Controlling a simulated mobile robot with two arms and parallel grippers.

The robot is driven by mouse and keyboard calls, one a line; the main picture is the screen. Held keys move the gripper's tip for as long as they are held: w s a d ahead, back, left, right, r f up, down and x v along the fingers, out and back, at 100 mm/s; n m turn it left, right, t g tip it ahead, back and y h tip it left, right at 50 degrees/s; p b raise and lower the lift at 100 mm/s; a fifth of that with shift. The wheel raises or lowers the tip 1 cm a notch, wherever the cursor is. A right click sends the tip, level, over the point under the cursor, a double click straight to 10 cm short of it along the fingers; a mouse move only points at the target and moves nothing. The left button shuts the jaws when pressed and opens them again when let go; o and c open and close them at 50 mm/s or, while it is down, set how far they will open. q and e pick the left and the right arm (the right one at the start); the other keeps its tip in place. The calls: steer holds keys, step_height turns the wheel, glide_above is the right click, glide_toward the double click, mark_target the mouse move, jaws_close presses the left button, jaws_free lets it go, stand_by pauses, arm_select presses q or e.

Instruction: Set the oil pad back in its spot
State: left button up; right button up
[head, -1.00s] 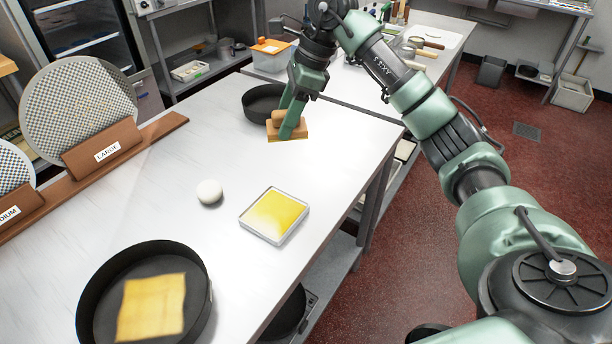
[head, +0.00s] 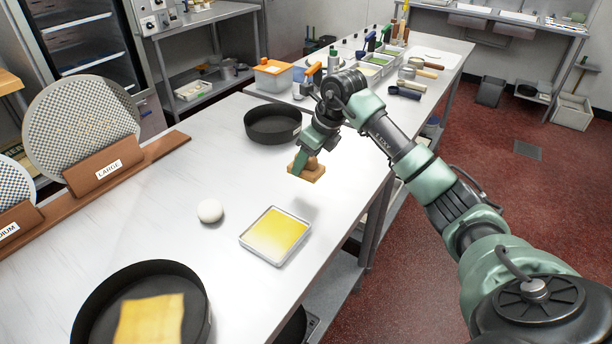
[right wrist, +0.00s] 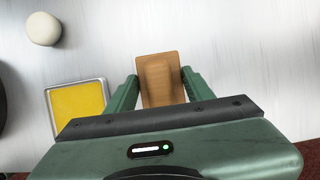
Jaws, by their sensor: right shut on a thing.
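My right gripper (head: 303,166) is shut on the oil pad (head: 310,173), a tan wooden block with a raised grip. It holds the pad above the right part of the worktop, between the far black pan and the shallow tray. The right wrist view shows the pad (right wrist: 160,80) between the two green fingers. The tray (head: 258,253), clear-rimmed with a yellow layer inside, lies nearer me; it shows at left in the right wrist view (right wrist: 75,83). The pad's underside is hidden. My left gripper is not in view.
A white dough ball (head: 210,211) sits left of the tray. A near black pan (head: 203,295) holds a yellow sheet. An empty black pan (head: 272,125) stands behind the pad. Round screens stand in wooden racks (head: 103,168) at left. The worktop's middle is clear.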

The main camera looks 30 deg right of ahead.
mark_target(316, 160)
step_height(316, 160, down, 6)
steer(key=shift+r+p, duration=0.15)
steer(key=shift+p, duration=0.3)
steer(key=shift+f, duration=0.25)
steer(key=o, duration=1.2)
steer(key=shift+r, duration=0.25)
steer(key=shift+s+r, duration=0.15)
steer(key=shift+r, duration=0.1)
steer(key=b+v, duration=0.2)
steer(key=v, duration=0.9)
steer(key=shift+r, duration=0.15)
